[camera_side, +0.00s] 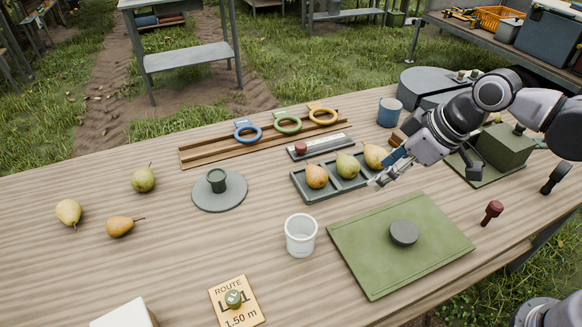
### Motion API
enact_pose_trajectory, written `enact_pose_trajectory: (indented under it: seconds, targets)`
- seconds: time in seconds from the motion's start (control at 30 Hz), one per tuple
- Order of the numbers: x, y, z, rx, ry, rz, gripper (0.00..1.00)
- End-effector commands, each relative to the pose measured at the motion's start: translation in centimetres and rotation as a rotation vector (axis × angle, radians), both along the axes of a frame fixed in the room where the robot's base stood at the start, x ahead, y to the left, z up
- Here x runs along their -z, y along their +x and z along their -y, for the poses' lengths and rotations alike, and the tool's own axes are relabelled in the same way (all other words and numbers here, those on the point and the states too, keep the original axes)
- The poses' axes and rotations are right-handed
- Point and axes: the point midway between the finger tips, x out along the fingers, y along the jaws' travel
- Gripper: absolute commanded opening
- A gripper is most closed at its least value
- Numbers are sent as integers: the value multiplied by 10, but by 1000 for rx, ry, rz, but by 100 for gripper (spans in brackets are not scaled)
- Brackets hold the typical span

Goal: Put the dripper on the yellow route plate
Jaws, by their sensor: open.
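The yellow route plate (223,316) lies flat at the front of the table, marked "ROUTE" and "1.50 m". A small round green piece with a pale top (233,298), which looks like the dripper, rests on the middle of the plate and covers part of its lettering. It is too small to make out in detail. My gripper (379,181) is open, with nothing seen between its fingers. It is beside the right end of the grey pear tray (309,197), far to the upper right of the plate.
A white cup (301,236) stands between the plate and the green mat (350,267), which carries a dark disc (404,232). A grey round base (207,202) holds a dark green cup (217,180). Loose pears (143,180) lie at left.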

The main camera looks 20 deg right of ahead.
Motion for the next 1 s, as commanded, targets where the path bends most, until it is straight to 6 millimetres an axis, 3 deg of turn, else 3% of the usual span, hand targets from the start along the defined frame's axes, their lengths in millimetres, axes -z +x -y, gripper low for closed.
enact_pose_trajectory:
  seconds: [0.03, 0.2, 0.4, 0.6, 0.9, 0.93, 1.0]
  targets:
    - [-1, -8, 23, 80, 8, 10, 51]
    - [2, -33, 83, 328, 39, 53, 51]
    - [11, -56, 125, 526, 69, 95, 51]
    - [14, -63, 137, 591, 79, 111, 51]
    - [14, -63, 137, 590, 79, 111, 51]
    - [14, -63, 137, 590, 79, 111, 54]
    - [13, -63, 138, 599, 80, 106, 74]
